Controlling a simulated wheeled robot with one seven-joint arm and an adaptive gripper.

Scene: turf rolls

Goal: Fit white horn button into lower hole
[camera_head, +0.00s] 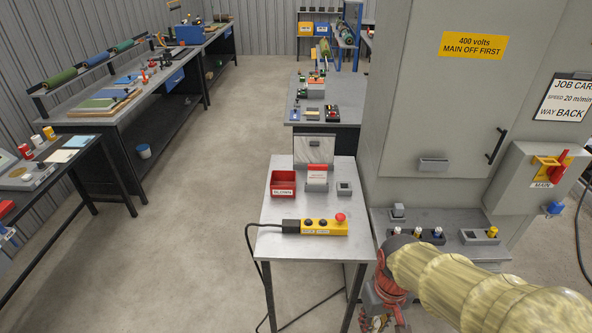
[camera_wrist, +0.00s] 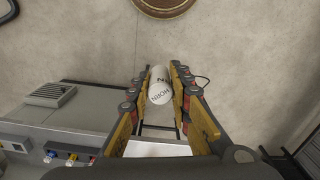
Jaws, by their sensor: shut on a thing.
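A white cylinder lettered HORN, the white horn button (camera_wrist: 159,88), sits between the fingertips of my gripper (camera_wrist: 160,76) in the wrist view. The gripper is shut on it, with the lettered end facing the camera and bare floor beyond. In the head view my gripper (camera_head: 384,296) is low at the right, in front of the cabinet ledge, and the button cannot be made out there. A yellow control box (camera_head: 297,228) with a red mushroom button and dark round spots lies on the small table. I cannot tell which spot, if any, is the lower hole.
The small table (camera_head: 283,248) also holds a red bin (camera_head: 284,183), a grey holder with a red-and-white card (camera_head: 317,177) and a small grey block (camera_head: 344,188). The grey cabinet (camera_head: 437,90) and its ledge of coloured buttons (camera_head: 462,226) stand at right. The floor at left is clear.

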